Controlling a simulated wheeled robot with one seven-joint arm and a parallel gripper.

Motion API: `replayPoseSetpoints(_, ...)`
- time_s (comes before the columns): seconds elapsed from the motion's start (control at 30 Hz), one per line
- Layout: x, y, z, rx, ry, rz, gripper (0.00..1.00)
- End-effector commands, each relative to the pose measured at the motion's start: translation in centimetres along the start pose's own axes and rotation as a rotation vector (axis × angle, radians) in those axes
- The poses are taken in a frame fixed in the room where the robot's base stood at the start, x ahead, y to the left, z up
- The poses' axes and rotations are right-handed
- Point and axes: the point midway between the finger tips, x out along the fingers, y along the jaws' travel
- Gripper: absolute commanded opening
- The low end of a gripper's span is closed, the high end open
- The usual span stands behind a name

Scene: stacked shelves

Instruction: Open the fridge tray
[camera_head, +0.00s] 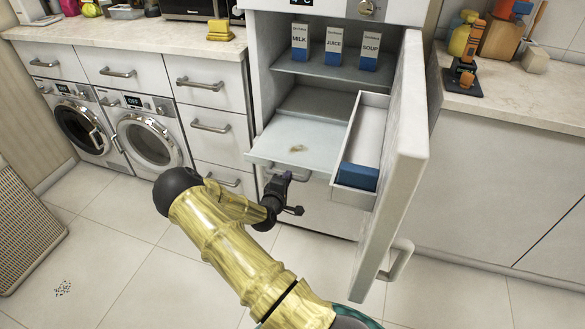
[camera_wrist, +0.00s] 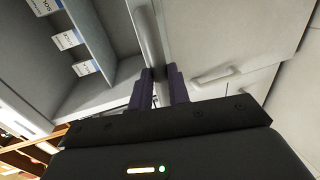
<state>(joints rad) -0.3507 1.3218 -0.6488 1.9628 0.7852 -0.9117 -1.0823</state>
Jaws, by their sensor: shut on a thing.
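The fridge tray (camera_head: 322,158) is a pale flat shelf with a small brown mark on it, in the lower part of the open fridge in the head view. Its front edge is near my gripper (camera_head: 284,179). In the wrist view my gripper (camera_wrist: 161,84) has its two dark purple fingers on either side of a pale bar handle (camera_wrist: 150,38), shut on it. The handle's end between the fingers is partly hidden by them. The fridge door (camera_head: 401,150) stands wide open on the right.
A white bin (camera_head: 369,118) holding a blue block (camera_head: 358,177) sits by the door's inner side, close right of the tray. Milk, juice and soup cartons (camera_head: 333,48) stand on the upper shelf. White drawers (camera_head: 212,125) are left of the fridge; the tiled floor in front is mostly clear.

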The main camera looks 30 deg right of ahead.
Motion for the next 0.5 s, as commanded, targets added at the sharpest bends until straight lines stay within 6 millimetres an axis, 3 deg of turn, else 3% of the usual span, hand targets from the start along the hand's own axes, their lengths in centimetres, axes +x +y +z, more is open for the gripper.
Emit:
replayPoseSetpoints(0.43, -0.6, -0.21, 0.15, 0.001, -0.004, -0.001, 0.0)
replayPoseSetpoints(0.47, -0.56, -0.2, 0.2, 0.001, -0.005, -0.001, 0.24)
replayPoseSetpoints(0.5, -0.54, -0.19, 0.22, 0.001, -0.005, -0.001, 0.27)
